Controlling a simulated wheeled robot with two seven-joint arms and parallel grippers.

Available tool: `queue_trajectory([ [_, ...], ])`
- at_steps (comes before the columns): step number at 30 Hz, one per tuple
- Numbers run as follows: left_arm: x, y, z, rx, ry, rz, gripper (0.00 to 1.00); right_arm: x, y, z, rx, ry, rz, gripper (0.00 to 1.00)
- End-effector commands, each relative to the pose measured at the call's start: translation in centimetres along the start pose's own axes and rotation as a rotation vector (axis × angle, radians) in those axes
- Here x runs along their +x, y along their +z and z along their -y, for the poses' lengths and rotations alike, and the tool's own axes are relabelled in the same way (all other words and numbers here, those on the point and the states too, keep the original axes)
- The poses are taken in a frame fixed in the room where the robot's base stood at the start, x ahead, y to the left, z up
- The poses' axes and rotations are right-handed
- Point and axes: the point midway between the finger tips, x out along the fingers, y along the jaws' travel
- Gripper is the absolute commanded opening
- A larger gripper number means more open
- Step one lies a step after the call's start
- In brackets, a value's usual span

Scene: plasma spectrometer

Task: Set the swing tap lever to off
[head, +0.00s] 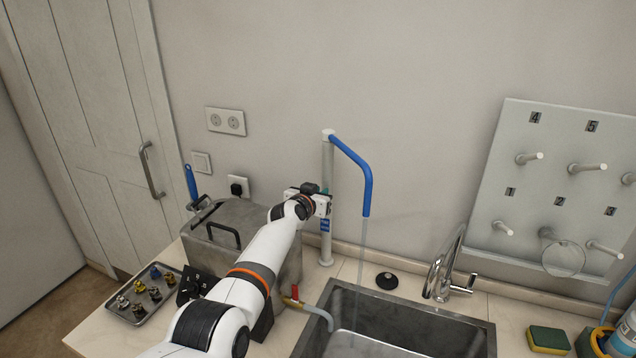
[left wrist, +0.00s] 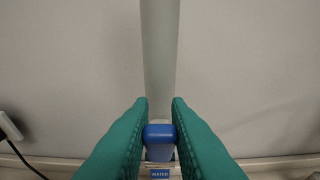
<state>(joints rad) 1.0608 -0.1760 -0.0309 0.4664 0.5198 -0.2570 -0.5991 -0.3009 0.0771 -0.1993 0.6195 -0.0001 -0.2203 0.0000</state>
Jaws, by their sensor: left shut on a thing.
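The swing tap is a tall white post (head: 327,165) behind the sink, with a blue spout (head: 356,165) bent over to the right. A thin stream of water (head: 361,255) falls from the spout into the sink. The blue tap lever (left wrist: 159,132) shows in the left wrist view, in front of the post, with a blue label below it. My left gripper (head: 325,206) is at the post; its green fingers (left wrist: 159,118) are shut on the lever, one on each side. In the head view the lever is mostly hidden by the gripper. My right gripper is not in view.
A metal sink (head: 400,318) with a chrome faucet (head: 442,270) lies right of the post. A grey metal box (head: 240,220) stands under my left arm. A small tray (head: 140,298) of fittings sits at left. A pegboard (head: 560,170) leans against the wall at right.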

Motion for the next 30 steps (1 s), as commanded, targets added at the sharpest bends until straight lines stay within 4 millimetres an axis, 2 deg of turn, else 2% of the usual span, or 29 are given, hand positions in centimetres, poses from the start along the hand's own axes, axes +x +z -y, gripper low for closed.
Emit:
queue_trajectory([
  [1, 0.1, 0.6, 0.0, 0.001, 0.000, -0.028, 0.00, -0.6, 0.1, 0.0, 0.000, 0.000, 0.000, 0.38],
  [4, 0.5, 0.4, 0.0, 0.002, -0.001, -0.087, 0.00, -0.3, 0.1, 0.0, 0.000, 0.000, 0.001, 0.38],
  [9, 1.2, -0.2, 0.1, 0.002, -0.007, -0.176, 0.00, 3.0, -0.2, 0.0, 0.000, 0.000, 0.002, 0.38],
  [15, 1.2, 0.2, 0.1, 0.000, -0.002, -0.230, 0.00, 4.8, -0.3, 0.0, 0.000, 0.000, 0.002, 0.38],
  [27, 1.1, 0.5, 0.0, -0.001, 0.001, -0.247, 0.00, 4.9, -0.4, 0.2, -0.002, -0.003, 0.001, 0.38],
  [28, 1.1, 0.4, 0.0, -0.001, 0.001, -0.247, 0.18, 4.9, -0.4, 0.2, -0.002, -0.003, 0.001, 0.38],
  [30, 1.1, 0.4, 0.0, -0.001, 0.001, -0.247, 0.29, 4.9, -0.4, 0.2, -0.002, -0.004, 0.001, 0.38],
])
